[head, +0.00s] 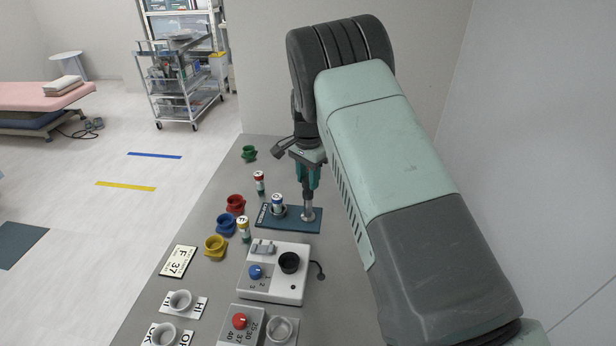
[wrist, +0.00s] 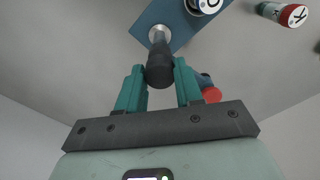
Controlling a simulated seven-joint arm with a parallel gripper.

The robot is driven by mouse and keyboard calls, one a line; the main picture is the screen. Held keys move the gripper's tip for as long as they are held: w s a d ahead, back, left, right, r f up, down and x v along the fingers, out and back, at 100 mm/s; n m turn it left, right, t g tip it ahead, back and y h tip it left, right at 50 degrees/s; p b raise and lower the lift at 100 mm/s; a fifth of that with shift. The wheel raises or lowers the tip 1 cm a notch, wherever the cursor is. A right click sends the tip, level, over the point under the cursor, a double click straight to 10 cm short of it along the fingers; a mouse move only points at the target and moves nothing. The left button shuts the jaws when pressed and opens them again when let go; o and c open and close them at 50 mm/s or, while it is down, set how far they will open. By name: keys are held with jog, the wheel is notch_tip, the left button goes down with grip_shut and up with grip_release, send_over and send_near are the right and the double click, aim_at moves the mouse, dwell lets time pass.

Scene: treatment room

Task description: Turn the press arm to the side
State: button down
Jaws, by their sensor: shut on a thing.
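A dark blue plate (head: 289,226) lies on the grey table, with a round metal foot (head: 308,216) at its right end. A dark upright piece of the press (head: 308,199) rises from that foot. My gripper (head: 308,178) is above the plate, pointing down, with its teal fingers shut on this dark piece. In the wrist view the black piece (wrist: 158,68) sits between the fingertips (wrist: 159,78). A blue-capped vial (head: 278,201) stands upright on the plate, left of the foot. The press arm's exact outline is partly hidden by my gripper.
A red-capped vial (head: 259,182) and a yellow-capped vial (head: 244,229) stand nearby. Green (head: 249,153), red (head: 235,204), blue (head: 226,225) and yellow (head: 215,247) cups line the left. A white device (head: 262,288) is in front. A wall is at right.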

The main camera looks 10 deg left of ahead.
jog(key=c, duration=0.7)
grip_release()
jog(key=shift+c, duration=0.2)
jog(key=shift+r, duration=0.1)
notch_tip(320, 180, up, 11)
